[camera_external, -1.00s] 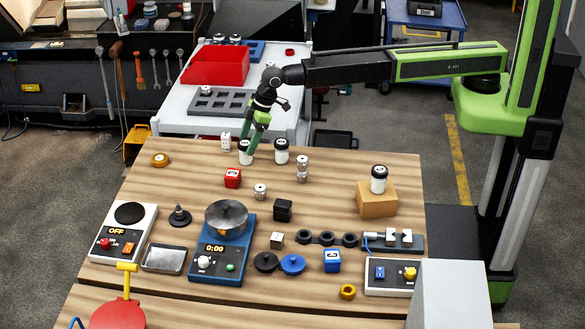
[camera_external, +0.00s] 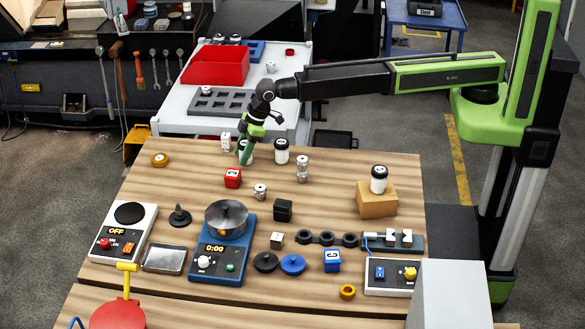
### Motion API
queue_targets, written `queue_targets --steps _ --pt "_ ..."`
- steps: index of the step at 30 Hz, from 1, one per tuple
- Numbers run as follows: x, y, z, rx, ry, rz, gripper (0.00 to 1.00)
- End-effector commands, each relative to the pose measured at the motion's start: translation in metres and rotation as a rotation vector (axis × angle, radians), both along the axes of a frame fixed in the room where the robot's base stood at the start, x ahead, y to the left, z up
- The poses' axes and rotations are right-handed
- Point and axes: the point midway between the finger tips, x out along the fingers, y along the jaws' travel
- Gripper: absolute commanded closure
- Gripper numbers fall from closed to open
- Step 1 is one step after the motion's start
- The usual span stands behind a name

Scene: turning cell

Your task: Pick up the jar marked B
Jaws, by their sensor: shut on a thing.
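My gripper (camera_external: 243,156) is at the back left of the wooden table, with its green fingers at a white jar with a dark lid (camera_external: 249,157). It is shut on this jar, which is partly hidden by the fingers. I cannot tell whether the jar touches the table. A second such jar (camera_external: 282,152) stands upright just to its right. A third jar (camera_external: 379,181) stands on a cardboard-coloured block (camera_external: 376,203) at the right. The marks on the jars are too small to read, so I cannot tell which is B.
A small white block (camera_external: 226,142) stands close left of the gripper. The table's back left is mostly clear.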

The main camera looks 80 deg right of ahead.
Motion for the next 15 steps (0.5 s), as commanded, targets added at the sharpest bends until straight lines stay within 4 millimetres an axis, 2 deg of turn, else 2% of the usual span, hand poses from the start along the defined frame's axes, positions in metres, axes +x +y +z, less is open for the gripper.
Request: queue_targets --steps 1,6,15 --pt "0.0000 -0.0001 0.0000 0.000 0.000 0.000 0.75" --pt "0.0000 -0.0001 0.0000 0.000 0.000 0.000 0.97" --pt "0.0001 -0.0001 0.0036 0.000 0.000 0.000 0.98"
